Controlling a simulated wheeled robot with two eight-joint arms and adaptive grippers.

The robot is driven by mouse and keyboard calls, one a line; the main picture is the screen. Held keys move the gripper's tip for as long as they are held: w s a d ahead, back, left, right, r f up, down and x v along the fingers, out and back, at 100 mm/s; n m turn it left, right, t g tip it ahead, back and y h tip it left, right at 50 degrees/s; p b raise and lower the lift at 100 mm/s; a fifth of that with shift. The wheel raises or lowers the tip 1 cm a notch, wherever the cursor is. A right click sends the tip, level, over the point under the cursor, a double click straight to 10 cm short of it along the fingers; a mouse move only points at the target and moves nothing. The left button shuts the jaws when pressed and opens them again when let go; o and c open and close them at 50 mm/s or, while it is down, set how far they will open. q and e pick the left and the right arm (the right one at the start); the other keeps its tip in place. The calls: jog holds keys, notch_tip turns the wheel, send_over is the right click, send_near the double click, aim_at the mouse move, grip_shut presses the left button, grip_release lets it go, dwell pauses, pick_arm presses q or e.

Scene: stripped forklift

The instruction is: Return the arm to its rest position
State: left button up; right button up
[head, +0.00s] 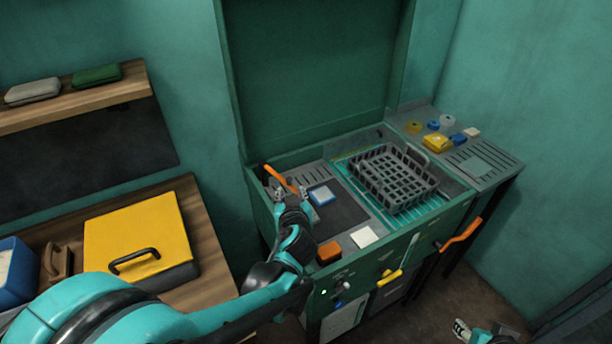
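My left arm (285,262) reaches in from the lower left to the green cabinet's left front corner. My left gripper (289,191) has its fingers spread apart beside an orange lever (279,178) at the cabinet's left edge. I see nothing clearly held between them; whether a finger touches the lever is hard to tell. My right gripper (473,332) shows only partly at the bottom right, low over the floor; its finger opening is unclear.
The green cabinet (452,217) has its lid (315,75) raised. A yellow case (138,238) lies on the left wooden bench. Another orange lever (461,235) projects at right.

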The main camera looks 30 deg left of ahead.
pick_arm(q)
jog(key=s+d+m+h, duration=0.1)
jog(key=s+d, duration=0.1)
jog(key=s+d+m+g+h, duration=0.1)
jog(key=s+d, duration=0.1)
jog(key=s, duration=0.1)
jog(key=s+d+f+m+g+h, duration=0.1)
jog(key=s+d, duration=0.1)
jog(key=shift+s+f, duration=0.1)
jog(key=shift+s, duration=0.1)
jog(key=s+d+m+g+h, duration=0.2)
jog(key=s+d+m+h, duration=0.1)
jog(key=s+d, duration=0.5)
jog(key=shift+d+f+m+h, duration=0.15)
jog(key=shift+f+m+h, duration=0.2)
jog(key=shift+h, duration=0.35)
jog(key=shift+w, duration=0.1)
dwell(2.3)
